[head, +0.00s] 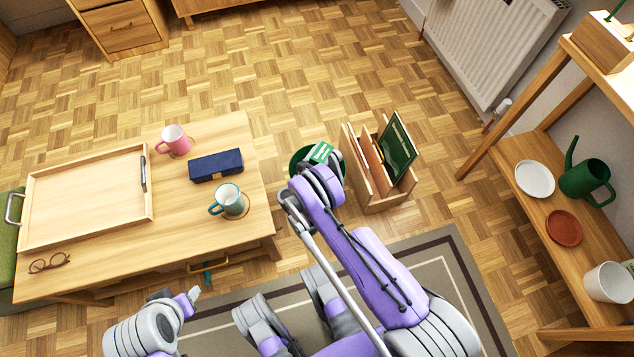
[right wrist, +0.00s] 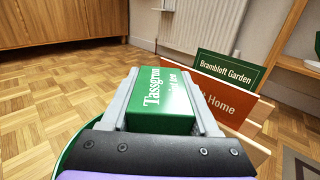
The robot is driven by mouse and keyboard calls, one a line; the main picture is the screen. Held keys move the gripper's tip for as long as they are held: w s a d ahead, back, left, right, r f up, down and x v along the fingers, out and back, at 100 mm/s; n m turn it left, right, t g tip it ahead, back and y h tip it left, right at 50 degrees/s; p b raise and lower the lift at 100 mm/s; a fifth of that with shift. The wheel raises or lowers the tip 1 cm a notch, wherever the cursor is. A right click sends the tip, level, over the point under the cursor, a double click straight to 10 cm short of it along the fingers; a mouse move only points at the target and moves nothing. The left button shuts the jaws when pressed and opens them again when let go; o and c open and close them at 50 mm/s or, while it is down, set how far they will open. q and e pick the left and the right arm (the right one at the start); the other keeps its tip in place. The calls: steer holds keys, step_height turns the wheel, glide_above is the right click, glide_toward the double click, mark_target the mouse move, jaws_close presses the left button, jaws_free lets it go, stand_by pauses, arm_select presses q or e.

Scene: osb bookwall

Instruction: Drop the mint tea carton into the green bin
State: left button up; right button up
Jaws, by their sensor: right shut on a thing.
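The mint tea carton (head: 321,152) is a small green box with white lettering. In the right wrist view the carton (right wrist: 170,102) sits between both fingers of my right gripper (right wrist: 166,100), which is shut on it. In the head view my right gripper (head: 320,163) holds it over the green bin (head: 298,158). The bin is round and mostly hidden by my right arm. Its rim (right wrist: 68,150) shows behind the gripper in the right wrist view. My left gripper (head: 190,298) is low at the front of the low table; its jaw state is unclear.
A wooden magazine rack (head: 378,200) with upright books stands right beside the bin. The low table (head: 215,135) at left bears a tray (head: 25,205), a pink mug (head: 173,139), a teal mug (head: 229,200) and a dark blue case (head: 215,165). Open parquet lies behind.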

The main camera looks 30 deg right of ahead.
steer(key=shift+f, duration=0.4)
steer(key=o, duration=1.4)
step_height(320, 180, up, 10)
steer(key=p, duration=0.2)
steer(key=shift+p, duration=0.3)
